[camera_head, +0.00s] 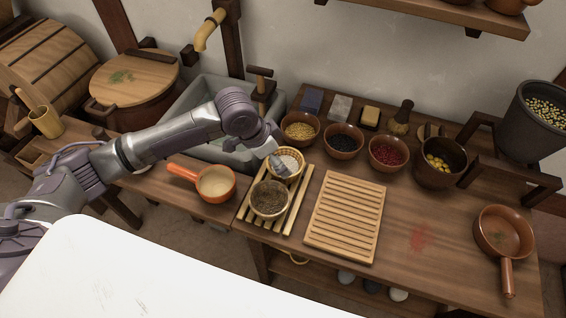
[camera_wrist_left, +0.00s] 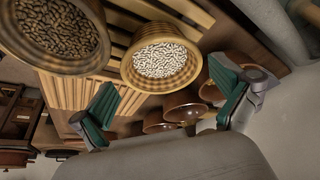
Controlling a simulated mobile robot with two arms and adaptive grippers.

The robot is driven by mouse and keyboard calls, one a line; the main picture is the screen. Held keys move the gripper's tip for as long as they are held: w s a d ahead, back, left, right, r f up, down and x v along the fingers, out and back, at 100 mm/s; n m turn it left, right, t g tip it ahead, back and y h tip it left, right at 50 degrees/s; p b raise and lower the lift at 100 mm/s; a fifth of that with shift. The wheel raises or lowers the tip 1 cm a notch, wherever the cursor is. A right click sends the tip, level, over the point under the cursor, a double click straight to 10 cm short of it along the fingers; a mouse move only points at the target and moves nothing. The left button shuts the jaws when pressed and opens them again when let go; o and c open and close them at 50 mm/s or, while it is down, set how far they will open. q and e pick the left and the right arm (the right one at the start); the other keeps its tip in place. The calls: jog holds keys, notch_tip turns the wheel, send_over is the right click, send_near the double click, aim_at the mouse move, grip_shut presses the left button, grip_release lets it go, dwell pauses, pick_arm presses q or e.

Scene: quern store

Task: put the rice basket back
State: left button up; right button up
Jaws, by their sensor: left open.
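The rice basket (camera_head: 297,176) is a small round woven basket of white grains. It sits at the back of the slatted wooden rack (camera_head: 245,217), behind a basket of brown grain (camera_head: 268,214). My left gripper (camera_head: 279,163) is at the rice basket and partly hides it in the head view. In the left wrist view the rice basket (camera_wrist_left: 162,84) lies ahead, between the two green-padded fingers of my left gripper (camera_wrist_left: 165,92), which stand wide apart. Whether a finger touches the basket cannot be told. My right gripper is in neither view.
Bowls of yellow (camera_head: 300,141), black (camera_head: 343,154) and red (camera_head: 387,167) contents line the back of the table. A second slatted board (camera_head: 345,215) lies right of the rack. An orange-handled pan (camera_head: 215,194) stands left, another pan (camera_head: 503,243) at the far right.

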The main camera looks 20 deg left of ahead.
pick_arm(q)
jog(key=v, duration=0.6)
jog(key=shift+r, duration=0.2)
